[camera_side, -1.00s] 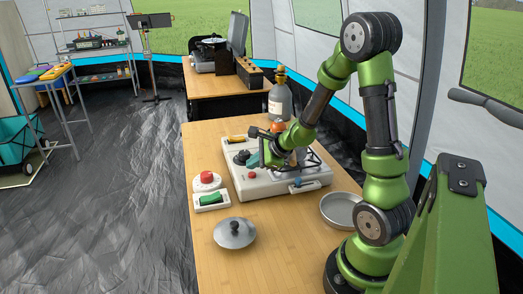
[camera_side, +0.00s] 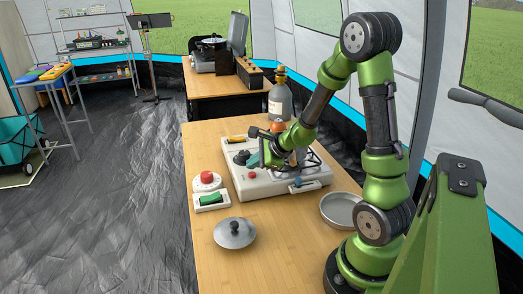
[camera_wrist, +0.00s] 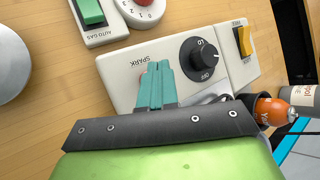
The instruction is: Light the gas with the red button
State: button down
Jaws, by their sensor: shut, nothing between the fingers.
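The white stove (camera_side: 283,183) stands on the wooden table.
A round white dial with a larger red top (camera_side: 206,177) and a green AUTO GAS switch (camera_side: 210,199) stand left of the stove. A lid (camera_side: 234,233) and a shallow pan (camera_side: 342,209) lie nearer. A grey bottle (camera_side: 280,103) stands behind the stove.

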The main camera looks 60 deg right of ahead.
aim_at(255, 175)
jog(key=shift+f, duration=0.15)
jog(key=shift+f, duration=0.3)
jog(key=shift+f, duration=0.55)
dwell(0.5)
jog(key=shift+r, duration=1)
jog(key=shift+r, duration=2.5)
